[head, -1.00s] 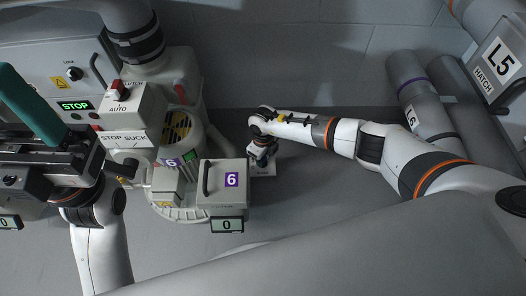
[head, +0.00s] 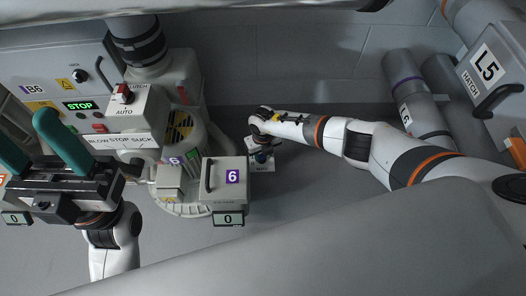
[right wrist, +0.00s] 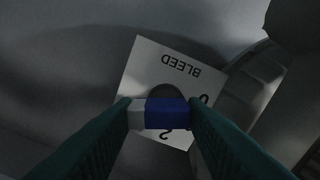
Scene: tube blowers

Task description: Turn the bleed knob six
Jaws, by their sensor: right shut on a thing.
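The bleed knob (right wrist: 166,113) is a blue bar with a pale grey end, in front of a white plate marked BLEED (right wrist: 150,65) in the right wrist view. My right gripper (right wrist: 160,115) is shut on it, one green finger at each end. A dark round patch shows behind the bar, and the plate's numbers are partly hidden. In the head view my right gripper (head: 261,154) is above the small white plate (head: 263,167), right of the box marked 6 (head: 223,196). My left gripper (head: 32,138) is open and empty at the left, green fingers apart.
A small display reads 0 (head: 228,219).

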